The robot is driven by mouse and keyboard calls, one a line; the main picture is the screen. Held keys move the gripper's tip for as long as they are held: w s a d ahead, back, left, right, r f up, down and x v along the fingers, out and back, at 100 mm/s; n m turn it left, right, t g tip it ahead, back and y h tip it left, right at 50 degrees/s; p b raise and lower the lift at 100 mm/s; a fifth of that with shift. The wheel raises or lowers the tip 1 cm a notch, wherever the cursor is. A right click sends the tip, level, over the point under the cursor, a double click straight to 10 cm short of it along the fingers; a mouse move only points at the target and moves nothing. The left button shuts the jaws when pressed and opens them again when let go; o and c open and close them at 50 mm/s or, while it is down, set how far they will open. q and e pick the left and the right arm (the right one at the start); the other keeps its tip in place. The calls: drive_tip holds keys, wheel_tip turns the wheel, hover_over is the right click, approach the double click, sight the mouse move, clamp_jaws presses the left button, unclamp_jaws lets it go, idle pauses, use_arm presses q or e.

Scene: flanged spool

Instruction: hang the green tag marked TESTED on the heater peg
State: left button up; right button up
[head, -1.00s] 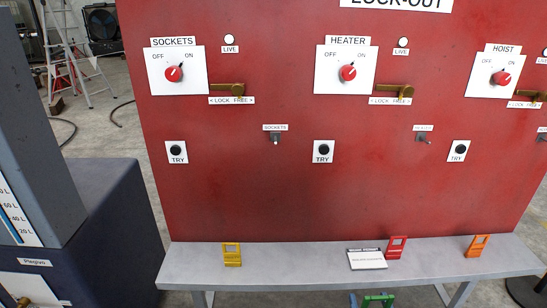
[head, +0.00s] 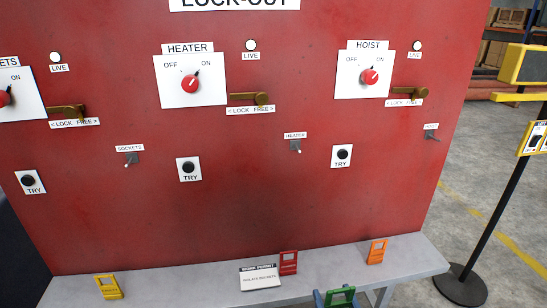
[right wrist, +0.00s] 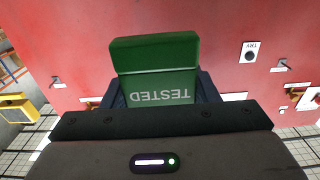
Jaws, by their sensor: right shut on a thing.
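The green tag (head: 341,293) is at the bottom edge of the head view, in front of the bench. My right gripper (head: 335,300) is shut on it. In the right wrist view the tag (right wrist: 155,75) shows its TESTED lettering upside down between the fingers. The heater peg (head: 295,146) is a small grey peg under a HEATER label on the red board, bare and well above the tag. Two pegs show in the right wrist view; I cannot tell whether either is the heater one. My left gripper is not in view.
The grey bench (head: 205,284) carries a yellow tag (head: 108,287), a permit card (head: 259,277), a red tag (head: 288,262) and an orange tag (head: 377,251). The sockets peg (head: 130,160) and hoist peg (head: 432,136) flank the heater peg. A post (head: 495,215) stands at right.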

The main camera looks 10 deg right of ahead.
use_arm(q)
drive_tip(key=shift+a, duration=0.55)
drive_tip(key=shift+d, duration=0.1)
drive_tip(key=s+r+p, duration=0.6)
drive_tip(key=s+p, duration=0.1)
drive_tip(key=p, duration=0.3)
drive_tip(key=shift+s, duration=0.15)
use_arm(e)
drive_tip(key=w+r, duration=0.8)
drive_tip(key=w, duration=0.3)
drive_tip(key=w+r, duration=0.7)
drive_tip(key=w, duration=0.5)
drive_tip(key=shift+w+a+r, duration=0.2)
drive_tip(key=shift+w+r, duration=0.1)
drive_tip(key=shift+r, duration=0.1)
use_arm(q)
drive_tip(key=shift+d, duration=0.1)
